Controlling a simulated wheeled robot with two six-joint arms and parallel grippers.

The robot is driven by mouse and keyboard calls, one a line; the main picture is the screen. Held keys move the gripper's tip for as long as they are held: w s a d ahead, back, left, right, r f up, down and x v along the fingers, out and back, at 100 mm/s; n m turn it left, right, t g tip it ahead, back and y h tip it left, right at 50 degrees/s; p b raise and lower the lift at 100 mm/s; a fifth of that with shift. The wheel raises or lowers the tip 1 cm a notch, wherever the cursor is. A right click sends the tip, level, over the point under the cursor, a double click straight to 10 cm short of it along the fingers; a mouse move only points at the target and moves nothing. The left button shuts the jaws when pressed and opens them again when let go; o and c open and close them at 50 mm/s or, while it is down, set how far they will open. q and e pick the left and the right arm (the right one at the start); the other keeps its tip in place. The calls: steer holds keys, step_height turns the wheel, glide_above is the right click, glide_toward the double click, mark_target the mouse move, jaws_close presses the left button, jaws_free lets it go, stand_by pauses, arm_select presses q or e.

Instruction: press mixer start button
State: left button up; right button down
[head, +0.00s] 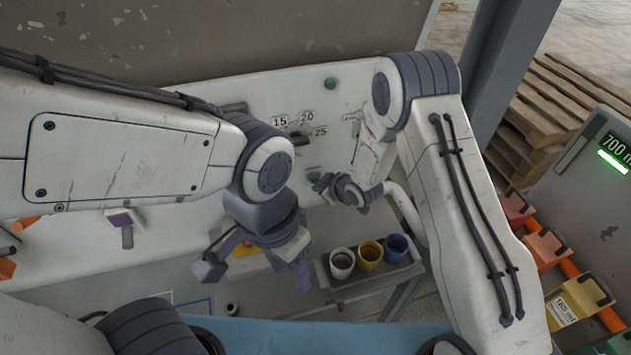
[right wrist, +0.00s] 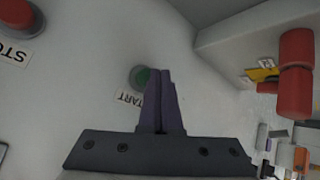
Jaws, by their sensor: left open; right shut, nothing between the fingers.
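The green start button (right wrist: 141,77) is on the pale panel (right wrist: 90,105) in the right wrist view, beside a label (right wrist: 129,98) reading START. A red button (right wrist: 20,14) with a STOP label is at the upper left. My right gripper (right wrist: 160,71) is shut and empty, its purple fingertips overlapping the button's right edge. I cannot tell whether they touch it. In the head view my right gripper (head: 323,183) is close to the panel, just below a green button (head: 314,173). My left gripper (head: 254,270) is open and empty, lower and nearer.
White, yellow and blue cups (head: 369,255) stand in a tray right of my left gripper. A display box (head: 600,170) and colored holders stand at the right.

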steer(key=shift+s+d, duration=0.1)
steer(key=shift+s, duration=0.1)
steer(key=shift+s, duration=0.1)
steer(key=s, duration=0.1)
steer(key=s+d, duration=0.1)
steer(key=s, duration=0.2)
steer(key=shift+s+d+b, duration=0.25)
steer(key=shift+s+b, duration=0.05)
steer(key=shift+b, duration=0.05)
stand_by(0.8)
